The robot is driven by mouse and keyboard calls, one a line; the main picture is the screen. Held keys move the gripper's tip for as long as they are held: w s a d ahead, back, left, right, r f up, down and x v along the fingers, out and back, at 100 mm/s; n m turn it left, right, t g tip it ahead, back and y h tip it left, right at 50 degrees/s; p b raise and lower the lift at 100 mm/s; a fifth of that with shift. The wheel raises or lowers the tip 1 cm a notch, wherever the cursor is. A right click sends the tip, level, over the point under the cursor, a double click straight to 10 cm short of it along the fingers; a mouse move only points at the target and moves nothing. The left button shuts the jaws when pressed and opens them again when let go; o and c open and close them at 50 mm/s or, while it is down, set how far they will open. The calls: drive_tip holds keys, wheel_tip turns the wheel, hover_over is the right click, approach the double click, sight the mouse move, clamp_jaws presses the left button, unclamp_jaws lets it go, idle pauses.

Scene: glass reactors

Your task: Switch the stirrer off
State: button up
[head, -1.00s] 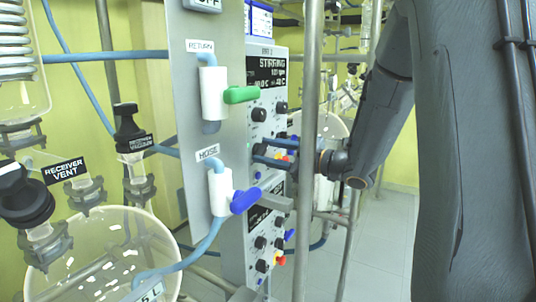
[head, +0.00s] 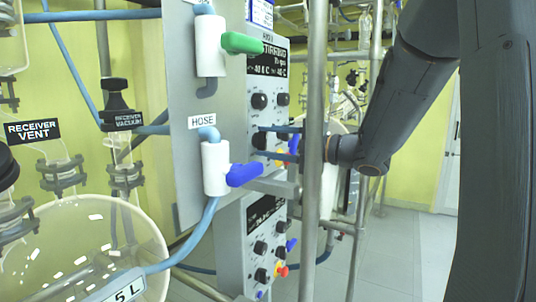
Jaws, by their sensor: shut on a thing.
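The upper control panel (head: 246,178) stands in the middle of the head view. Its dark display (head: 268,62) reads STIRRING, with a blurred rpm figure and about 40 C below. Two black knobs (head: 259,101) sit under the display. My gripper (head: 263,142) comes in from the right, behind a steel post. Its two blue-grey fingers point left at the panel, one above the other. They are shut on a lower black knob (head: 259,141), which shows between the fingertips. The post and my fingers hide part of the panel around it.
A steel post (head: 313,200) stands in front of my gripper. A grey plate carries a green-handled valve (head: 241,43) and a blue-handled HOSE valve (head: 243,174). A second panel (head: 265,243) is below. A glass vessel (head: 75,245) stands left. Floor shows clear at right.

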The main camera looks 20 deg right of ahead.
drive_tip(key=shift+f+n+b, duration=0.15)
drive_tip(key=shift+n+b, duration=0.45)
drive_tip(key=shift+b, duration=0.15)
drive_tip(key=shift+n, duration=0.3)
drive_tip(key=o, duration=1.1)
drive_tip(key=shift+c, duration=0.2)
drive_tip(key=shift+s+d, duration=0.1)
drive_tip(key=b+v, duration=0.1)
drive_tip(key=v, duration=0.6)
drive_tip(key=shift+s+d, duration=0.2)
drive_tip(key=shift+s, duration=0.05)
